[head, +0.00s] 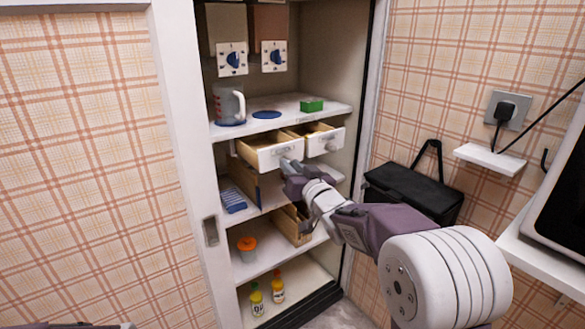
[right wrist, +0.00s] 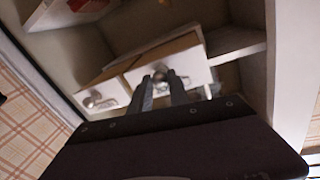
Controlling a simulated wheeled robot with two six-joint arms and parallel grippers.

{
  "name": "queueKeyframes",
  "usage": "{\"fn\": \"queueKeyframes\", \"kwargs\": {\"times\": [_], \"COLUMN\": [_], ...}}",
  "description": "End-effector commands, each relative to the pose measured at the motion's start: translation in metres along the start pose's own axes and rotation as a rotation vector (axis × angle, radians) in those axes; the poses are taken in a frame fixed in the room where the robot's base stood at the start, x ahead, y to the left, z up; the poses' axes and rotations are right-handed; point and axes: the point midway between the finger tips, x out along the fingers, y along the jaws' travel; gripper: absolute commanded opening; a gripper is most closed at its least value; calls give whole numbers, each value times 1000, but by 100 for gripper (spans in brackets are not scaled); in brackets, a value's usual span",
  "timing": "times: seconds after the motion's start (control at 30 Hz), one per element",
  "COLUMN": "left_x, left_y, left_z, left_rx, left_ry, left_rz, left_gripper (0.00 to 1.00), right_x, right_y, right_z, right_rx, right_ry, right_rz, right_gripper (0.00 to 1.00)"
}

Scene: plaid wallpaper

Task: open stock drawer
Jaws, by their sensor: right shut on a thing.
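Two small white-fronted drawers with wooden insides sit side by side under a cupboard shelf. The left drawer (head: 268,155) stands out from the shelf with its open top showing. The right drawer (head: 328,143) also stands out and has a round knob. I cannot tell which one is the stock drawer. My right gripper (head: 290,167) is at the front of the left drawer. In the right wrist view its fingers (right wrist: 163,92) are shut on that drawer's round metal knob (right wrist: 165,76). The other drawer's knob (right wrist: 94,101) is free. My left gripper is not in view.
A jug (head: 228,104), a green block (head: 311,105) and blue discs are on the shelf above. Lower shelves hold a blue striped item (head: 232,197), an orange-lidded jar (head: 247,248) and bottles (head: 278,287). A black box (head: 410,190) stands right of the cupboard.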

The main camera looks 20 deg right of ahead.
Motion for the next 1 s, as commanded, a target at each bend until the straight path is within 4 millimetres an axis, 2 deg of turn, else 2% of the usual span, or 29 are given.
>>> {"fn": "queueKeyframes", "kwargs": {"times": [0.03,0.07,0.1,0.13,0.47,0.57,0.8,1.0], "left_x": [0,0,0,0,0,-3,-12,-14], "left_y": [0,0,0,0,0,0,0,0], "left_z": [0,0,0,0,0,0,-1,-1], "left_rx": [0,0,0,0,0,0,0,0], "left_ry": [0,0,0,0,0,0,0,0], "left_rz": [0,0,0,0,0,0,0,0], "left_gripper": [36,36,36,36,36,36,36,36], "right_x": [0,0,0,0,-2,-15,-67,-90], "right_y": [0,0,0,0,0,0,0,0], "right_z": [0,0,0,0,0,-1,-2,0], "right_rx": [-1,-1,-1,-1,-1,0,-1,-1], "right_ry": [0,0,0,0,0,0,0,0], "right_rz": [0,0,0,0,0,1,2,1], "right_gripper": [0,28,39,44,44,44,44,44]}}
